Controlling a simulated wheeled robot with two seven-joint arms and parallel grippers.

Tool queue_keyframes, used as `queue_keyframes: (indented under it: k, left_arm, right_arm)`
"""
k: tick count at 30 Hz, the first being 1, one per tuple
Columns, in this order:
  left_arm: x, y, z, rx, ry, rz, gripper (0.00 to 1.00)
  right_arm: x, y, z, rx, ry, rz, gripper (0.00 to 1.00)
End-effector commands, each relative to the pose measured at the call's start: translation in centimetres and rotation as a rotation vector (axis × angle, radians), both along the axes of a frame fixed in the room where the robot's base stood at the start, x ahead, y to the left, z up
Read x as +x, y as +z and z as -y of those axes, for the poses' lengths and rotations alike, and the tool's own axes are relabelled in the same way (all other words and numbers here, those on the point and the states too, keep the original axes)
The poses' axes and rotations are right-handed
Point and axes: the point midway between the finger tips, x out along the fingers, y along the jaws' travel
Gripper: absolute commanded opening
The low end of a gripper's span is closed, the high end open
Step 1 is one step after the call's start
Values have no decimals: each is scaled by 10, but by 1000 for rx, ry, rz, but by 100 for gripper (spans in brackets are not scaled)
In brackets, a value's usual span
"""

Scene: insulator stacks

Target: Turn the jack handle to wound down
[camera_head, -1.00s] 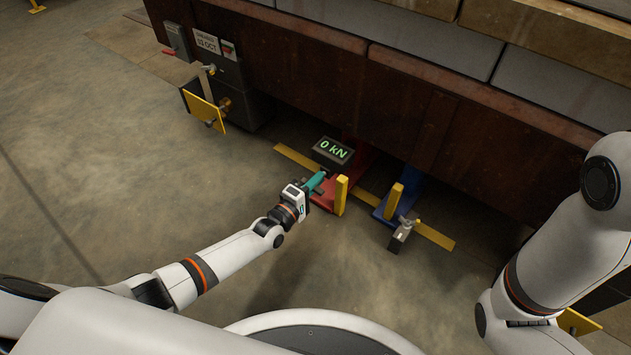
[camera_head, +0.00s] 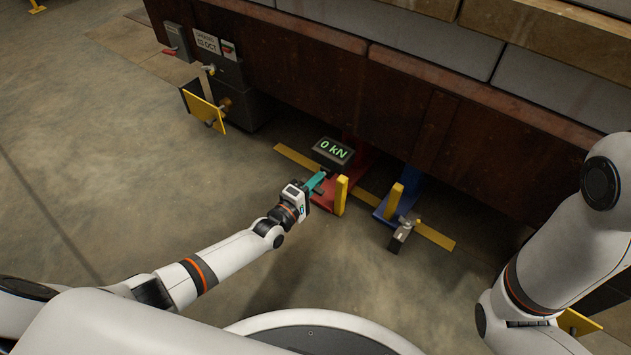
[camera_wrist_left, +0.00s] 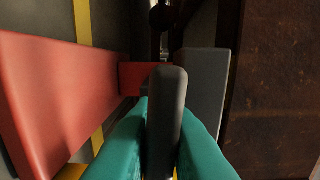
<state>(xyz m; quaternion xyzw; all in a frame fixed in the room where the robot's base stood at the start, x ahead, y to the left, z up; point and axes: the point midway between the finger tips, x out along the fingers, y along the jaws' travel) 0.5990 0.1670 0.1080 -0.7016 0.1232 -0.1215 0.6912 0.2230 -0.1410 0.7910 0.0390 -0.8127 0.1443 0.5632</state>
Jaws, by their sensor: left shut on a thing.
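The red jack (camera_head: 328,201) stands on the floor at the foot of the rusty steel wall, with a display (camera_head: 333,150) reading 0 kN above it. My left gripper (camera_head: 317,182), with teal fingers, is at the jack's left side. In the left wrist view the teal fingers (camera_wrist_left: 161,140) are shut on the dark jack handle (camera_wrist_left: 166,110), one on each side of it. The red jack side (camera_wrist_left: 60,100) fills the left of that view. My right arm shows at the right of the head view, but its gripper is not visible.
A blue jack (camera_head: 390,204) with a yellow post stands right of the red one, with a small grey metal piece (camera_head: 403,230) before it. The rusty wall (camera_head: 330,85) closes off the back. A control box (camera_head: 232,80) stands at left. Floor in front is clear.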

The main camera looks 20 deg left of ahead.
Motion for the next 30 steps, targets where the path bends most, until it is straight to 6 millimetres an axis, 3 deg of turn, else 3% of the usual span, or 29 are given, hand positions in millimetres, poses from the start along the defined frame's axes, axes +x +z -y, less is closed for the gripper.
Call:
queue_keyframes:
  k: [10, 11, 14, 23, 30]
  left_arm:
    - [-2, -2, 3, 0, -6, -4, 0]
    - [-2, -2, 3, 0, -6, -4, 18]
    - [-2, -1, 3, 0, -4, -3, 34]
    - [-2, 0, 0, 0, -2, -1, 34]
    - [-31, 4, -10, 1, -2, -5, 34]
  right_arm:
    - [0, 0, 0, 0, 0, 0, 44]
    - [0, 0, 0, 0, 0, 0, 44]
    - [0, 0, 0, 0, 0, 0, 44]
    - [0, 1, 0, 0, 0, 0, 44]
    - [0, 25, 0, 0, 0, 0, 44]
